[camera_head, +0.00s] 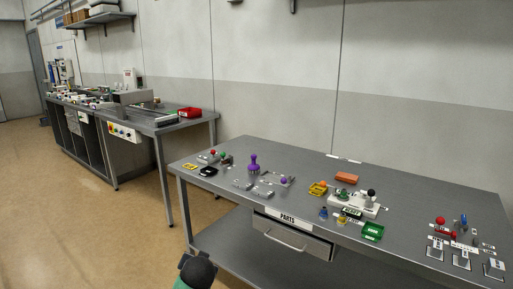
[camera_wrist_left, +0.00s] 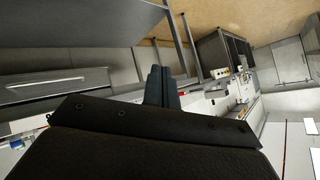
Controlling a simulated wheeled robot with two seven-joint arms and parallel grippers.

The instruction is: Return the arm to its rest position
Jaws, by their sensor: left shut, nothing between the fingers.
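My left gripper (camera_wrist_left: 161,86) shows in the left wrist view, its two dark fingers together with nothing between them. It is clear of any object, and the room behind it appears tilted. In the head view a dark rounded part with green shows at the bottom edge, in front of the table; I cannot make out gripper fingers there. My right gripper is in neither view.
A second bench with a red bin (camera_head: 190,112) stands behind left. Open floor (camera_head: 90,220) lies at left.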

